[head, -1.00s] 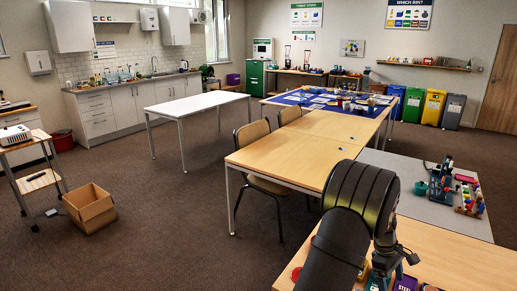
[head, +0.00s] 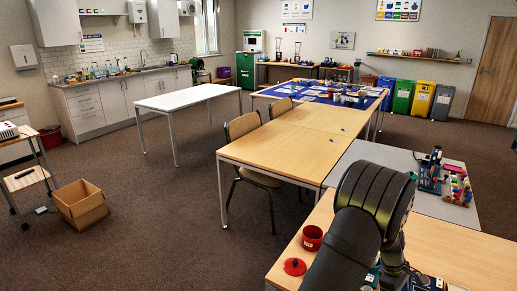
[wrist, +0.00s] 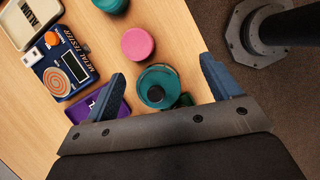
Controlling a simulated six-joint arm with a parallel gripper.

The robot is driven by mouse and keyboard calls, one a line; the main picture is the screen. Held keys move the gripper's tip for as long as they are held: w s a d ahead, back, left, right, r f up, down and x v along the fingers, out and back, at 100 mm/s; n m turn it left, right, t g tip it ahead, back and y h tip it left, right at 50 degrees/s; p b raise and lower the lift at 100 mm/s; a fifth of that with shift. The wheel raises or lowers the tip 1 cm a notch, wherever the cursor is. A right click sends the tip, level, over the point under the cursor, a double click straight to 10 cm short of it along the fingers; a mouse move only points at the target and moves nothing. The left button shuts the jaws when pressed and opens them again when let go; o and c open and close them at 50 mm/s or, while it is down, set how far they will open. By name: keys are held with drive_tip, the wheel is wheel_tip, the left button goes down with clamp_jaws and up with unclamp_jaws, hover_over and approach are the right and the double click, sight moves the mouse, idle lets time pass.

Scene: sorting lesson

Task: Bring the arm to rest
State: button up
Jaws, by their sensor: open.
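My gripper (wrist: 162,68) is in the wrist view with its two blue fingers spread apart and nothing clasped between them. A teal round container with a dark knob (wrist: 154,94) shows between and below the fingers; I cannot tell the height gap. A pink round piece (wrist: 138,44) lies just beyond the fingertips. My black arm fills the lower right of the head view, over the near wooden table (head: 470,262); its jaws cannot be made out there.
A blue metal tester (wrist: 82,72) and a purple tray (wrist: 76,112) lie left of my gripper. In the head view, a red pot (head: 312,238) and a red lid (head: 295,267) stand left of my arm. A grey mat (head: 366,152) with equipment lies beyond.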

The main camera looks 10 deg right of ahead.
drive_tip(key=s+r, duration=0.5)
drive_tip(key=s, duration=0.4)
drive_tip(key=w+d+r+n+t+h, duration=0.1)
drive_tip(key=w+d+r+n+t, duration=0.15)
drive_tip(key=w+n, duration=0.5)
drive_tip(key=w+d+r+n+t+h, duration=0.1)
drive_tip(key=w+d+r+n+t, duration=0.15)
drive_tip(key=w+n, duration=0.45)
drive_tip(key=w+f+m, duration=0.1)
drive_tip(key=w+f, duration=0.3)
drive_tip(key=w, duration=0.4)
drive_tip(key=shift+f+g, duration=0.3)
drive_tip(key=shift+o, duration=0.2)
drive_tip(key=o, duration=0.4)
drive_tip(key=shift+c, duration=0.2)
